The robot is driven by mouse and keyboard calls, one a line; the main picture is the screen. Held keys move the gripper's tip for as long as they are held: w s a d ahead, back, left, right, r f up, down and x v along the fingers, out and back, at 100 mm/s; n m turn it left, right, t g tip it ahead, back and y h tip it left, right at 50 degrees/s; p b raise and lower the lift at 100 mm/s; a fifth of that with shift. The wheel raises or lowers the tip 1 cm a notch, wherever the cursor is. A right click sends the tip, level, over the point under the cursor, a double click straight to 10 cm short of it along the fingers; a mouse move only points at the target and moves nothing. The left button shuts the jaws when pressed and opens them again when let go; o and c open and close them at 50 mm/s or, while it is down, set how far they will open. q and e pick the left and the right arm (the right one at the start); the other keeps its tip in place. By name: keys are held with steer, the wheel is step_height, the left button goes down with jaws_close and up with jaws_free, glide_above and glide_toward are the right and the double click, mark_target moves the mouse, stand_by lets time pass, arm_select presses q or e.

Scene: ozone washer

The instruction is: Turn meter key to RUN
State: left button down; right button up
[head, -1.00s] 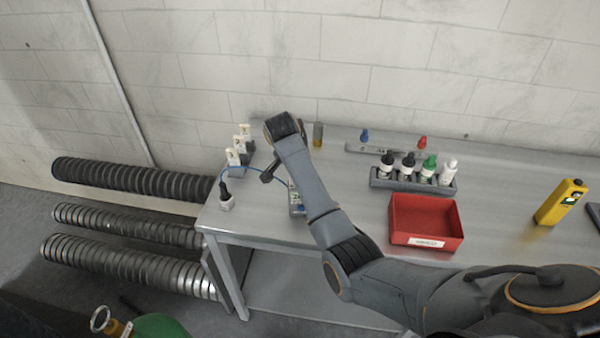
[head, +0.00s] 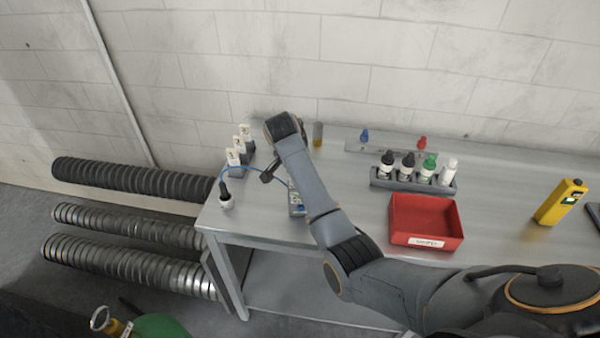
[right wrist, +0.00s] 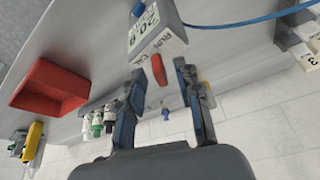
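The meter (right wrist: 158,28) is a grey box with a display reading 20.9 and a face lettered RUN and what looks like CAL. A red key (right wrist: 159,70) sticks out from that face; I cannot tell which mark it points to. My right gripper (right wrist: 160,72) is open, with one finger on each side of the key and a visible gap to both. In the head view the meter (head: 296,204) is mostly hidden behind my right arm, and the key is not visible there. My left gripper is not in view.
A blue tube (right wrist: 240,22) runs from the meter area. On the bench stand a red bin (head: 425,222), a rack of bottles (head: 412,183), a yellow handheld device (head: 561,202) and a dark-topped bottle (head: 226,196). The bench's left front is clear.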

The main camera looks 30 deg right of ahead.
steer(key=v, duration=1.2)
steer(key=shift+d, duration=0.1)
